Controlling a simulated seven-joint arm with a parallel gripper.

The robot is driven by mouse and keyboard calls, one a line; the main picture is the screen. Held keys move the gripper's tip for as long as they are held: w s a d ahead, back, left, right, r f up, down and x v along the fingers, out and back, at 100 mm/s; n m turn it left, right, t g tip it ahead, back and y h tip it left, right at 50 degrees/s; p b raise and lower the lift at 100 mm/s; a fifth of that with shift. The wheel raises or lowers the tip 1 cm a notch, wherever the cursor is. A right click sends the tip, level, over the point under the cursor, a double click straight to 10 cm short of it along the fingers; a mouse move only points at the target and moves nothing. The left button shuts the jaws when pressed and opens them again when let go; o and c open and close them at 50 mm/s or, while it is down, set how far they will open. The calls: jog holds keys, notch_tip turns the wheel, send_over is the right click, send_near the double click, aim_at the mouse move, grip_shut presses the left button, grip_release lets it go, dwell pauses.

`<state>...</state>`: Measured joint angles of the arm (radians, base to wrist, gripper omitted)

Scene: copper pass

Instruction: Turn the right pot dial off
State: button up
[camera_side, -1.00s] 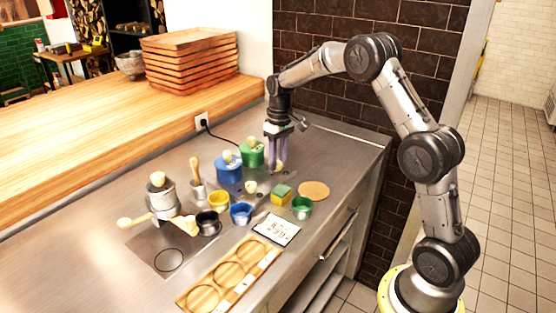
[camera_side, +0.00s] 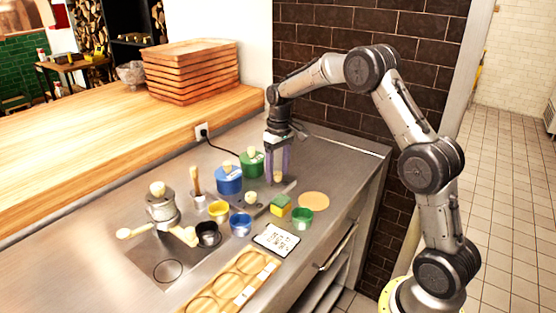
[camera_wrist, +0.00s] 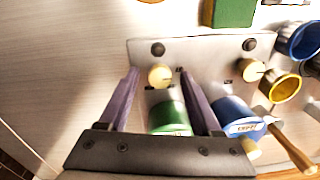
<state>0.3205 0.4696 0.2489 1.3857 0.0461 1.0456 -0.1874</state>
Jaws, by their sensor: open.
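My gripper (camera_side: 278,178) points down with its two purple fingers at the far right end of the grey pot stand. In the wrist view its open fingers (camera_wrist: 158,74) sit on either side of a round cream dial (camera_wrist: 160,75), with some gap visible. A second cream dial (camera_wrist: 250,70) is at the other end of the stand; it also shows in the side view (camera_side: 251,198). The green pot (camera_side: 252,163) stands behind the first dial and the blue pot (camera_side: 228,181) beside it. Whether the fingers touch the dial cannot be told.
A yellow cup (camera_side: 218,209), a blue cup (camera_side: 240,224) and a green cup (camera_side: 302,217) stand in front. A green-and-yellow sponge (camera_side: 280,205), a round tan disc (camera_side: 314,200) and a white card (camera_side: 276,240) lie nearby. A wooden tray (camera_side: 262,268) lies at the counter's front.

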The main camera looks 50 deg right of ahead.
aim_at(279, 172)
notch_tip(279, 172, up, 14)
jog(key=shift+d, duration=0.3)
jog(key=shift+f, duration=0.15)
